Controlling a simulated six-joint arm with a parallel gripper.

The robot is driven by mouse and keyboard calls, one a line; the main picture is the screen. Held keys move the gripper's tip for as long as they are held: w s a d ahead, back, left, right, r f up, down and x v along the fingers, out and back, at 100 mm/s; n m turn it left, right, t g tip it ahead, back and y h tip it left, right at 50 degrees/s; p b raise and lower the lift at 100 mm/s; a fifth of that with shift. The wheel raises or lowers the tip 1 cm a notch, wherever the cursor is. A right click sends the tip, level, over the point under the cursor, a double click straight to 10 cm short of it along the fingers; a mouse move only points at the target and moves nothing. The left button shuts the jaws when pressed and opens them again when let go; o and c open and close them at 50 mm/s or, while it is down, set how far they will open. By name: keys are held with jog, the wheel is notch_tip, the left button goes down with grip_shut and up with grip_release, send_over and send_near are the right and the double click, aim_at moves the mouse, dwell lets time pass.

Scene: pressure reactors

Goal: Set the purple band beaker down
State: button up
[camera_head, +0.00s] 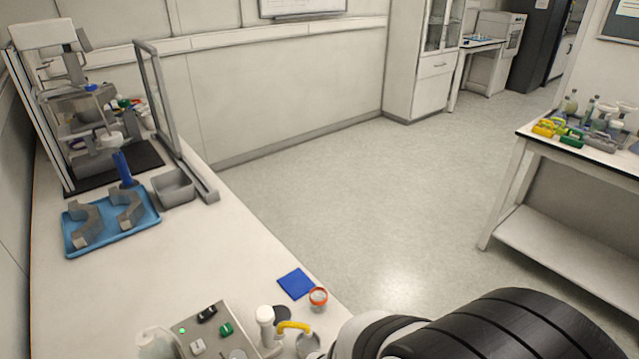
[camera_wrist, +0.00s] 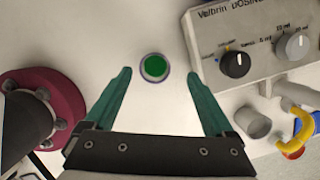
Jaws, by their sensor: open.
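My gripper (camera_wrist: 159,72) is open in the wrist view, its two green fingers spread with nothing gripped. A small cup with an orange-red rim (camera_head: 318,297) stands beside a blue mat (camera_head: 296,284) at the bench edge in the head view.
A dosing unit (camera_wrist: 235,35) with knobs is right of the fingers, with a yellow hooked part (camera_wrist: 301,127) below it. A maroon flanged vessel (camera_wrist: 66,110) is close on the left. A blue tray (camera_head: 112,222) and grey bin (camera_head: 174,188) stand farther back. The mid-bench (camera_head: 190,260) is clear.

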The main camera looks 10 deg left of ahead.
jog(key=shift+x, duration=0.8)
jog(key=f, duration=0.2)
jog(key=s+f, duration=0.1)
jog(key=f, duration=0.1)
jog(key=shift+a+f, duration=0.15)
jog(key=shift+f, duration=0.5)
grip_shut()
jog(key=shift+r, duration=0.15)
